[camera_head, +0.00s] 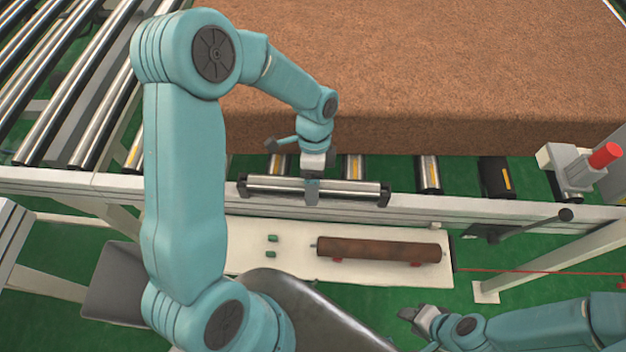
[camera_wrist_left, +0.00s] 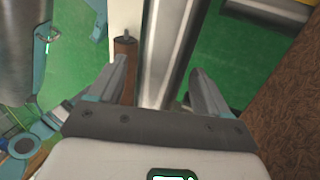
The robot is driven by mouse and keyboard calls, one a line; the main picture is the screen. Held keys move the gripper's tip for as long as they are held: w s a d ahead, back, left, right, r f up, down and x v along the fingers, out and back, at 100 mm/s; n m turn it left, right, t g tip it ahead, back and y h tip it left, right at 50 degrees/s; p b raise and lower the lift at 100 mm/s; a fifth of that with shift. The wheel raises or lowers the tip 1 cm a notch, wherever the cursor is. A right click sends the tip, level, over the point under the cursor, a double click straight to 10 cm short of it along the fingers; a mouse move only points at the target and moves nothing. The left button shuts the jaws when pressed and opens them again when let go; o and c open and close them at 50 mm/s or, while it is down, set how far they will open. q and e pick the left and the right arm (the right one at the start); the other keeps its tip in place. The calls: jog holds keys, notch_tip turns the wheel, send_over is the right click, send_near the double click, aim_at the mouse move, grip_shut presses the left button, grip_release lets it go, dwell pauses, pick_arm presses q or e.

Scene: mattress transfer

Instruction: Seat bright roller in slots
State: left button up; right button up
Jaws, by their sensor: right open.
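The bright roller (camera_head: 345,187) lies level along the near side of the conveyor frame, with black end pieces (camera_head: 243,186) at both ends. Whether its ends sit fully in slots cannot be told. My left gripper (camera_head: 312,188) is over its middle, pointing down, one finger in front of it. In the left wrist view, the fingers of my left gripper (camera_wrist_left: 158,82) stand apart on either side of a long silver bar (camera_wrist_left: 166,45), with gaps showing. My right gripper (camera_head: 420,318) is open and empty at the lower right, well away from the roller.
A brown, rusty-looking roller (camera_head: 380,250) rests on red supports on the white shelf (camera_head: 250,262), beside two small green blocks (camera_head: 272,238). The large brown mattress (camera_head: 430,75) lies behind. A red-topped post (camera_head: 605,155) and a lever (camera_head: 530,225) stand at right.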

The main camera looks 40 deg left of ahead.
pick_arm(q)
jog(key=v, duration=1.6)
jog(key=shift+r, duration=0.2)
